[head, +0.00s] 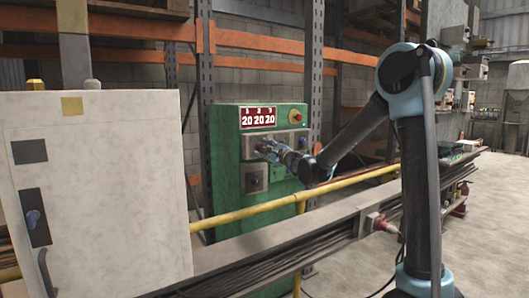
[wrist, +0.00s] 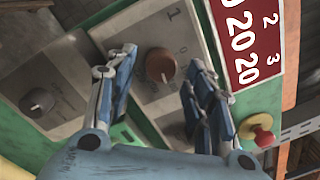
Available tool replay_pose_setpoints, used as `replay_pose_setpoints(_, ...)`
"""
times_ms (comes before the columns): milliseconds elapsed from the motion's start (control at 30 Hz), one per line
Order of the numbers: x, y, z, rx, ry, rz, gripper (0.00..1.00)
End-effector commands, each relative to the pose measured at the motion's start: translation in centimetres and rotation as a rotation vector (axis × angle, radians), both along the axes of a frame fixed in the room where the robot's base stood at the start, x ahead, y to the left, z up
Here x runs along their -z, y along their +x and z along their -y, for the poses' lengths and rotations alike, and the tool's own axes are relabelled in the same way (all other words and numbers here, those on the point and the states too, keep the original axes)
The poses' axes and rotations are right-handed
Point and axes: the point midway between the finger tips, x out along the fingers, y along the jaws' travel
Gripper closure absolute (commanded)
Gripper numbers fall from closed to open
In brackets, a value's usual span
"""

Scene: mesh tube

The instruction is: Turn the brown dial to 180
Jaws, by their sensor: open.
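The brown dial (wrist: 160,66) is a round knob on a grey plate in the upper middle of the wrist view. My gripper (wrist: 161,72) is open, with one finger to the left of the dial and the other to its right. A gap shows between the dial and each finger, and nothing is held. In the head view my gripper (head: 266,152) is at the upper part of the green cabinet (head: 228,155), and the dial cannot be made out there. The dial's exact setting is too small to read.
A red display (head: 257,117) reads 20 20 20 under the numbers 1, 2, 3. A dark knob (wrist: 42,99) is on another plate. A red button (wrist: 263,138) on yellow is right of my fingers. A yellow rail (head: 250,210) crosses before the cabinet; a pale cabinet (head: 110,190) stands left.

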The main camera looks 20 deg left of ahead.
Motion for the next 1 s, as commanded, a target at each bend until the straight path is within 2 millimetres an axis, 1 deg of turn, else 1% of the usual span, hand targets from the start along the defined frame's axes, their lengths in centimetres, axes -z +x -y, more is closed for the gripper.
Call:
replay_pose_setpoints(300,0.5,-3.5,4.4,0.002,-0.001,-0.001,0.52)
replay_pose_setpoints(500,0.7,-5.6,6.8,0.0,-0.001,-0.001,0.52)
replay_pose_setpoints(700,0.8,-6.6,8.1,0.001,-0.001,-0.002,0.52)
replay_pose_setpoints(1000,0.9,-6.9,8.3,0.0,0.0,-0.002,0.52)
